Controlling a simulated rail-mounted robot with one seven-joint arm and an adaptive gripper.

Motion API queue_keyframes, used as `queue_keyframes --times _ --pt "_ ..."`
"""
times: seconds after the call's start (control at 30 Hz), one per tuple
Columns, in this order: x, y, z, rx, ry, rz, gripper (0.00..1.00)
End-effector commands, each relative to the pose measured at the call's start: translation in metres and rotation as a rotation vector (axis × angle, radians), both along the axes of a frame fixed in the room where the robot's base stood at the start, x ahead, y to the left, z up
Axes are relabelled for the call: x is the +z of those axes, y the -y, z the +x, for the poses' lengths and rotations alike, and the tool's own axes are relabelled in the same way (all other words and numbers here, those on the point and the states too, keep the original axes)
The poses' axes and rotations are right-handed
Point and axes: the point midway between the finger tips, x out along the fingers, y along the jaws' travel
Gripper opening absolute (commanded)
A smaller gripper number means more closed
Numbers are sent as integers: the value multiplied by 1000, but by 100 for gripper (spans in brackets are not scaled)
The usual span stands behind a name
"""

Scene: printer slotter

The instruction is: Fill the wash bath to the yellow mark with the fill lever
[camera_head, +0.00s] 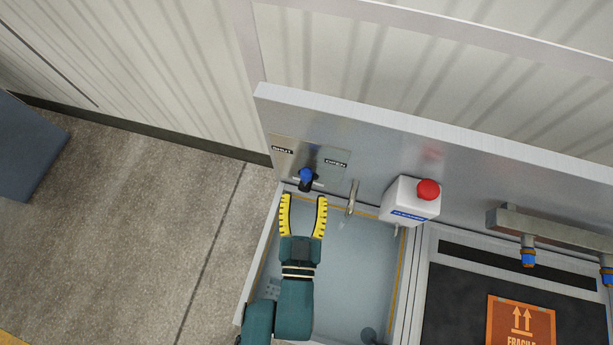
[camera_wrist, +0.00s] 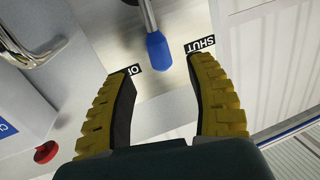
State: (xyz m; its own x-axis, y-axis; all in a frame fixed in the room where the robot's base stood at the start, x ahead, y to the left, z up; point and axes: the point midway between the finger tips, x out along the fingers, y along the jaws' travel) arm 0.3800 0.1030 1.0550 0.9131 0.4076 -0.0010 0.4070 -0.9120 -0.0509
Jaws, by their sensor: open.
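The fill lever (camera_head: 306,174), with a blue tip, sticks out from the back panel. It sits below and between the SHUT label (camera_head: 282,150) and the OPEN label (camera_head: 335,162). My gripper (camera_head: 303,203) is open and empty, with its yellow fingers pointing at the lever. In the wrist view the blue lever tip (camera_wrist: 158,50) lies just beyond and between the fingertips (camera_wrist: 160,75), apart from both. The wash bath (camera_head: 365,260) is under my arm, with a yellow line (camera_head: 401,265) along its walls. I cannot tell the water level. A metal spout (camera_head: 352,198) hangs over the bath.
A white box with a red button (camera_head: 428,189) is on the panel right of the spout. Farther right are a pipe with blue-tipped nozzles (camera_head: 528,257) and a dark bay with an orange FRAGILE sheet (camera_head: 520,322). Open floor (camera_head: 140,220) lies to the left.

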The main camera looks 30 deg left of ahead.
Motion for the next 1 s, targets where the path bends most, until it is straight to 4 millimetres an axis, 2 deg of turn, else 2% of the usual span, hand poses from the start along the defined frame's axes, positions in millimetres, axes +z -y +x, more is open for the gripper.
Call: queue_keyframes --times 0.03,0.3,0.43,0.7,1.0 --pt "-8 -2 5 1 6 2 56" --pt "-1 -19 48 9 4 2 56" --pt "0 -23 57 11 2 0 56" --pt "1 -23 57 11 1 -1 55" --pt "1 -23 57 11 1 -1 0"
